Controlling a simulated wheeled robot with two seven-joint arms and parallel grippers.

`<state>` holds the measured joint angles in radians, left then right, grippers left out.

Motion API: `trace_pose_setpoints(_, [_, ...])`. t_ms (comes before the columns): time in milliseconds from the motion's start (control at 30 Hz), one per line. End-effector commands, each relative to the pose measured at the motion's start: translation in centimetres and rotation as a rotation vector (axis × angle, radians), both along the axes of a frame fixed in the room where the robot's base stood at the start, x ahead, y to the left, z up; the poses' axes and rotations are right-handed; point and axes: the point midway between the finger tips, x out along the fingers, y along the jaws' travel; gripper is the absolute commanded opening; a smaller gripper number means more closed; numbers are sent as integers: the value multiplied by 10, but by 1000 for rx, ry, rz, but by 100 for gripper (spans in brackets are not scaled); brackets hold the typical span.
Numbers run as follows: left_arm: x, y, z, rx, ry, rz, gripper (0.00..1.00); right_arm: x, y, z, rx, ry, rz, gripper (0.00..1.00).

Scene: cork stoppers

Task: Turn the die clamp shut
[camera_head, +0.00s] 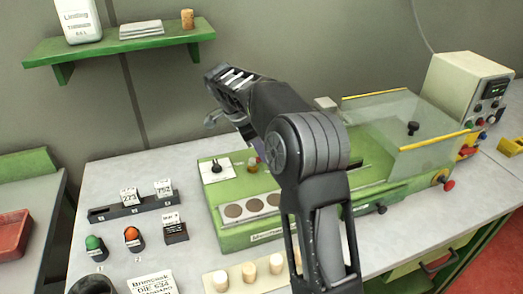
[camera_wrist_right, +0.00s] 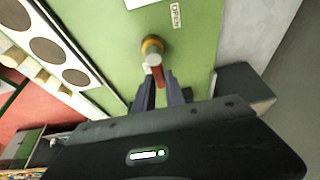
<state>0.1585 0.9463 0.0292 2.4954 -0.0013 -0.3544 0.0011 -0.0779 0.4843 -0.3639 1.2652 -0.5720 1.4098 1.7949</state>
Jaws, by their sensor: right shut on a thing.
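The die clamp (camera_wrist_right: 152,46) has a brass-coloured round base, a pale post and a red handle. It stands on the green top of the machine in the right wrist view, near a white OPEN label (camera_wrist_right: 176,15). My right gripper (camera_wrist_right: 160,84) is shut on the red handle, with a dark finger on either side of it. In the head view, a small red and amber part, apparently the clamp, shows just left of my right arm, which hides the fingertips. My left gripper is not in view.
The green machine (camera_head: 228,237) has a row of brown discs and a clear guard (camera_head: 400,115). A control box (camera_head: 465,90) stands at the back right. A black rack (camera_head: 140,206), green and orange knobs and several corks (camera_head: 249,272) are on the grey bench.

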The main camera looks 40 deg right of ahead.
Motion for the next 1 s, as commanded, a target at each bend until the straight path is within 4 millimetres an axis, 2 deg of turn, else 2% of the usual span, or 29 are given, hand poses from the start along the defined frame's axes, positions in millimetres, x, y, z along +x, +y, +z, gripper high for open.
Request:
trace_pose_setpoints(167, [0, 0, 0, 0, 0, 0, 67, 0, 0, 0, 1, 0, -2, 0])
trace_pose_setpoints(200, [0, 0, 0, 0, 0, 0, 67, 0, 0, 0, 1, 0, -1, 17])
trace_pose_setpoints(433, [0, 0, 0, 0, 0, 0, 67, 0, 0, 0, 1, 1, 0, 36])
trace_pose_setpoints(767, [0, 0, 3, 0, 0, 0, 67, 0, 1, 3, 0, 1, 1, 36])
trace_pose_setpoints(1000, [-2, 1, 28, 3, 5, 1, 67, 4, 11, 32, -1, 1, 4, 36])
